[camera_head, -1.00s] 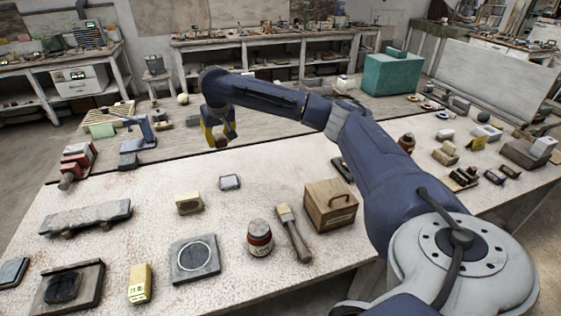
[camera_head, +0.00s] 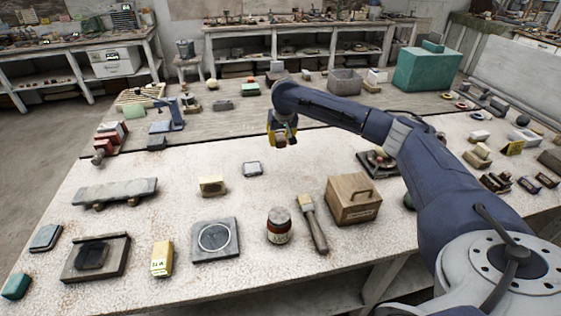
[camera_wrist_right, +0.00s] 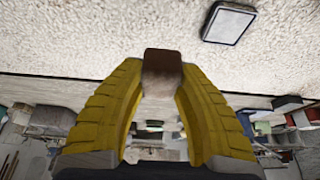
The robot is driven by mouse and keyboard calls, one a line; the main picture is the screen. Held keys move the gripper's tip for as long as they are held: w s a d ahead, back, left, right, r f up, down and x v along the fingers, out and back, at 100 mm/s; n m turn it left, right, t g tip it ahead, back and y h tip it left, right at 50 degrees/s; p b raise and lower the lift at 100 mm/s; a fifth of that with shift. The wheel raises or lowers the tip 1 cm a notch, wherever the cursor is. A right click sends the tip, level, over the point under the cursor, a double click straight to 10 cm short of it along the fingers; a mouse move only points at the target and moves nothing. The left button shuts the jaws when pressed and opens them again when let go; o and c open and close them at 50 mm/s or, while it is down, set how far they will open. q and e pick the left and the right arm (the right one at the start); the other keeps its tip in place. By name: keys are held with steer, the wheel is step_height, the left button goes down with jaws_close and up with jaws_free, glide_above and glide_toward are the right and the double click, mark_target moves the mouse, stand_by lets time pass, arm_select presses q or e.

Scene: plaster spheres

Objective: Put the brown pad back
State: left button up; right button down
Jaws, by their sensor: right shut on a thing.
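My right gripper (camera_head: 281,137) hangs above the back part of the pale speckled bench top (camera_head: 200,165), its yellow fingers pointing down. It is shut on a small brown block-like pad (camera_head: 281,141), held clear of the surface. In the right wrist view the brown pad (camera_wrist_right: 163,72) sits between the tips of the two yellow fingers. A small grey pad with a dark rim (camera_head: 252,168) lies on the bench, nearer and a little left of the gripper; it also shows in the wrist view (camera_wrist_right: 229,22). My left gripper is out of view.
A dark square tray (camera_head: 377,163) is partly hidden by my right arm.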

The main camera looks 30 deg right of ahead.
mark_target(279, 164)
steer(key=shift+f, duration=5.2)
steer(key=c, duration=1.1)
jaws_free()
steer(key=shift+f, duration=0.1)
steer(key=shift+o, duration=0.2)
steer(key=v, duration=1.2)
